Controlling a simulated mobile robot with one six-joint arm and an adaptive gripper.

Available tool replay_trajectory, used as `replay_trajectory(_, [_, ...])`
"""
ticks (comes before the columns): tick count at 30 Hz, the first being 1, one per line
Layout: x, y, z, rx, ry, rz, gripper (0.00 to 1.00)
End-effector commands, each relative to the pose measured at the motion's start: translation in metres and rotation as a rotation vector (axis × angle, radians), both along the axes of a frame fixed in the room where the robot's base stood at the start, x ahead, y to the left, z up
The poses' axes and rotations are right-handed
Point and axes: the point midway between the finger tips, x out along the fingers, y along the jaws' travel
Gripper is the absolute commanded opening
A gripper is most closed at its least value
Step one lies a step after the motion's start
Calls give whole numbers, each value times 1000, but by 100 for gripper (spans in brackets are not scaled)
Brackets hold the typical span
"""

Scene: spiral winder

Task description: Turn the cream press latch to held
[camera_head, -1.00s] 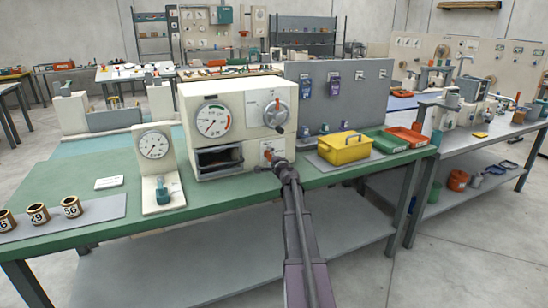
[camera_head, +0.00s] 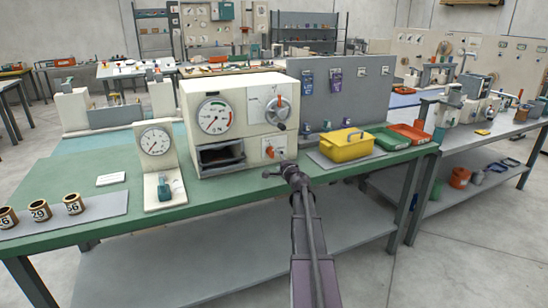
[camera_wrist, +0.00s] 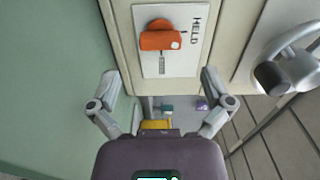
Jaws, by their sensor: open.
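The cream press (camera_head: 240,88) stands on the green bench, with dials and an open dark slot on its front. Its orange latch (camera_head: 269,152) sits on a white plate low on the right of the front. In the wrist view the orange latch (camera_wrist: 160,40) lies crosswise on its plate (camera_wrist: 186,62), with a pale dot at its right end. The word HELD runs along the plate's right edge. My gripper (camera_head: 285,170) is just in front of and below the latch. In the wrist view my gripper (camera_wrist: 161,82) is open and empty, its fingers apart and clear of the latch.
A crank knob (camera_head: 280,112) juts out above the latch; a grey handle (camera_wrist: 275,75) shows at right in the wrist view. A gauge stand (camera_head: 156,150) is left of the press, a yellow box (camera_head: 346,148) right. Bare green bench top (camera_head: 235,190) lies in front.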

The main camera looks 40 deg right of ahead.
Motion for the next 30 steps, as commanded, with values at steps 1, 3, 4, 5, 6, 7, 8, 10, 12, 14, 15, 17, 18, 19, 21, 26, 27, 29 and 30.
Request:
replay_trajectory(1, [-12,4,0,0,0,0,100])
replay_trajectory(3, [-22,7,0,0,0,1,100])
replay_trajectory(4, [-26,8,0,0,0,0,100])
replay_trajectory(5, [-30,9,0,-1,0,0,100])
replay_trajectory(6, [-35,9,0,-1,0,0,100])
replay_trajectory(7, [-38,10,0,-1,0,-1,100])
replay_trajectory(8, [-41,10,0,-1,0,-1,100])
replay_trajectory(10, [-46,11,0,-1,0,0,100])
replay_trajectory(12, [-50,12,0,-1,0,0,100])
replay_trajectory(14, [-52,13,0,-1,0,1,100])
replay_trajectory(15, [-52,13,0,-1,0,1,100])
replay_trajectory(17, [-53,13,0,-1,0,1,100])
replay_trajectory(18, [-53,13,0,-1,0,1,100])
replay_trajectory(19, [-53,13,0,-1,0,1,100])
replay_trajectory(21, [-53,12,0,-1,0,1,100])
replay_trajectory(26, [-53,12,0,-1,0,1,100])
replay_trajectory(27, [-52,12,0,-1,0,1,100])
replay_trajectory(29, [-52,12,0,-1,0,1,100])
replay_trajectory(30, [-52,12,0,-1,0,1,100])
